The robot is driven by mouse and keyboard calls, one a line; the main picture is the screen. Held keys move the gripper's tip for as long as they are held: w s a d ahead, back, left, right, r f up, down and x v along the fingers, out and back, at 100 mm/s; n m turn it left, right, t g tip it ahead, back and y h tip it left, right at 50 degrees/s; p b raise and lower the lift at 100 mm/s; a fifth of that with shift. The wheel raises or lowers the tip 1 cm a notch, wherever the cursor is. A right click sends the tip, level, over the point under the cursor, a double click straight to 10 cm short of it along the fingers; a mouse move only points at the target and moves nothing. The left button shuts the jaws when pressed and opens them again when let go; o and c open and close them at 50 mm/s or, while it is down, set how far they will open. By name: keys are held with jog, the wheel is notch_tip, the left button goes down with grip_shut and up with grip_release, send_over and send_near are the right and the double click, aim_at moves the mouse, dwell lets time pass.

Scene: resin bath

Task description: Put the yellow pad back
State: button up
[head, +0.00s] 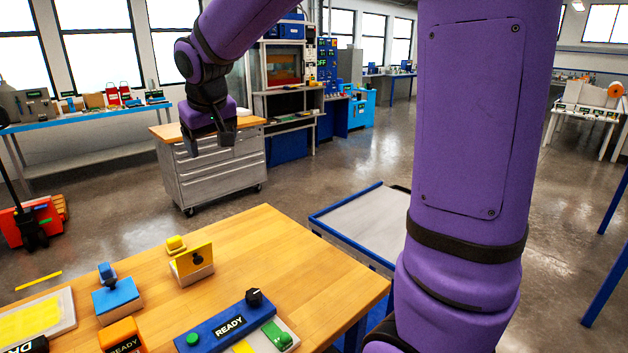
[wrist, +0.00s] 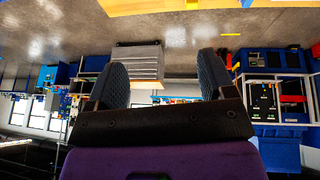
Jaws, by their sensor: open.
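My gripper (head: 210,145) is raised in the air beyond the wooden table, with its fingers apart and nothing between them. In the wrist view my gripper (wrist: 162,78) also shows two spread dark fingers with an empty gap. A pale tray (head: 68,307) with a yellow surface lies at the left. I cannot tell which yellow piece is the pad.
On the wooden table (head: 290,255) are a blue block (head: 117,300) with a knob, an orange READY block (head: 122,336) and a blue READY panel (head: 208,336). The table's right rear part is clear. A blue-rimmed cart (head: 345,207) stands behind; a grey drawer cabinet (head: 215,173) is farther back.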

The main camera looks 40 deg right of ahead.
jog(key=s+d+y, duration=0.1)
jog(key=s+d, duration=0.1)
jog(key=s, duration=2.7)
